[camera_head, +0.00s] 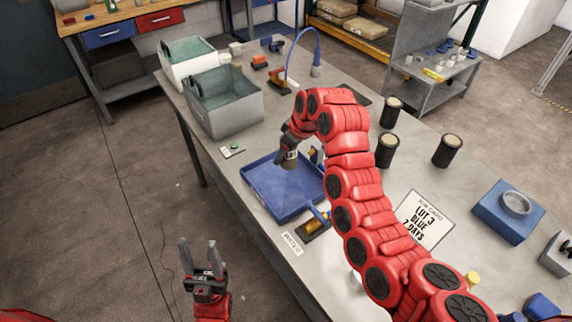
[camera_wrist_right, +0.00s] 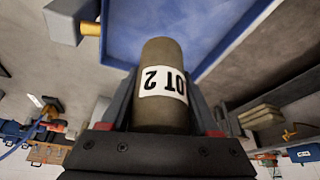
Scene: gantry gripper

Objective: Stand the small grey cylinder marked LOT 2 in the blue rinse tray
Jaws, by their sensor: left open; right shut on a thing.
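My right gripper (camera_head: 289,148) is shut on the small grey-brown cylinder (camera_wrist_right: 163,85), whose white label reads "OT 2" upside down in the right wrist view. In the head view the cylinder (camera_head: 289,161) hangs roughly upright from the gripper, over the back part of the blue tray (camera_head: 270,195). I cannot tell whether its lower end touches the tray floor. The tray's blue surface (camera_wrist_right: 200,25) also shows behind the cylinder in the wrist view. My left gripper (camera_head: 202,264) is open and empty, low at the left, apart from the table.
Several black cups with pale tops (camera_head: 386,150) stand right of my right arm.

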